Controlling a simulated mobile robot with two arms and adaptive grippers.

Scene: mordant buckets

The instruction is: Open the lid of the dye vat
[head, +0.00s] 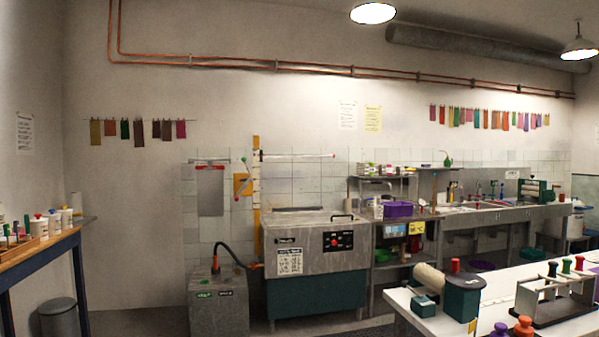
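The dye vat (318,290) stands against the back wall near the middle of the head view. It has a grey metal upper body and a dark green lower part. A panel with a red knob (338,241) and a white label sheet (289,262) are on its front. Its flat metal lid (305,221) appears to lie shut on top, with a black handle (342,217) at the right. Neither of my grippers is in view.
A grey metal unit (219,302) with a black hose stands left of the vat. A shelf unit (397,262) adjoins its right side. A white table (410,305) with rollers and racks fills the front right. A blue-edged bench (50,246) and grey bin (58,318) are at left.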

